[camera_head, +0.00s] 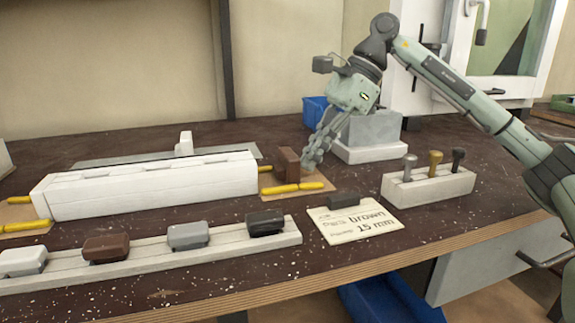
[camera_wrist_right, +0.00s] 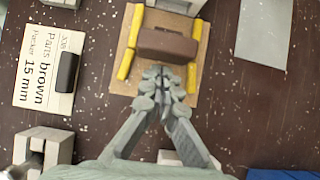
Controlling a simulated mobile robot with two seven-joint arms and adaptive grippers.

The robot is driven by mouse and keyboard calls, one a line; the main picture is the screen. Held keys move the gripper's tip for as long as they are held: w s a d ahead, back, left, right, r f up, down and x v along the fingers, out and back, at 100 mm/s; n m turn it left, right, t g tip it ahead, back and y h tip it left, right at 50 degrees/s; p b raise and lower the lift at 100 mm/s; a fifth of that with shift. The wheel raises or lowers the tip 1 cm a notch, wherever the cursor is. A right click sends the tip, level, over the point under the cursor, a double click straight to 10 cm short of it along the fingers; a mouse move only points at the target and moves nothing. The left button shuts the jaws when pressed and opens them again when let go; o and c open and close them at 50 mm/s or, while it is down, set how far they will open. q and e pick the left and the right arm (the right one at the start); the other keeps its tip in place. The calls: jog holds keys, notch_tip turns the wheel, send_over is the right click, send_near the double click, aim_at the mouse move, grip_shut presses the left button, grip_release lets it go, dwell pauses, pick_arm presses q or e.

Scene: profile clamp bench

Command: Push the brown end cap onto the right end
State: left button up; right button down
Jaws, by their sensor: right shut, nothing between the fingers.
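The brown end cap (camera_head: 287,163) stands upright on a tan board (camera_head: 266,181) at the right end of the long white profile (camera_head: 150,185). It also shows in the right wrist view (camera_wrist_right: 167,46), with a strip of board visible between it and the profile's end. My right gripper (camera_head: 310,161) is shut and empty. Its closed fingertips (camera_wrist_right: 160,74) are at the cap's outer face, the side away from the profile; I cannot tell whether they touch. Yellow bars (camera_head: 298,187) lie along the cap's sides. My left gripper is not in view.
A front rail (camera_head: 150,262) holds several caps, including another brown one (camera_head: 106,248). A card (camera_head: 357,224) reads brown, 15 mm. A white block (camera_head: 430,187) with three pegs stands right. A grey block (camera_head: 372,133) and blue bin (camera_head: 315,109) stand behind the gripper.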

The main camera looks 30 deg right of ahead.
aim_at(291, 153)
jog(key=shift+a, duration=0.1)
jog(key=shift+w+a+p, duration=0.2)
jog(key=shift+a, duration=0.55)
jog(key=shift+w+a+p, duration=0.2)
jog(key=shift+a+p, duration=0.05)
jog(key=shift+a, duration=0.5)
jog(key=shift+w+a+p, duration=0.2)
jog(key=shift+a, duration=0.55)
jog(key=shift+w+a, duration=0.1)
jog(key=shift+a, duration=0.45)
jog(key=shift+d, duration=0.15)
jog(key=shift+s+d, duration=0.25)
jog(key=shift+d, duration=0.6)
notch_tip(291, 153, up, 8)
jog(key=p, duration=0.7)
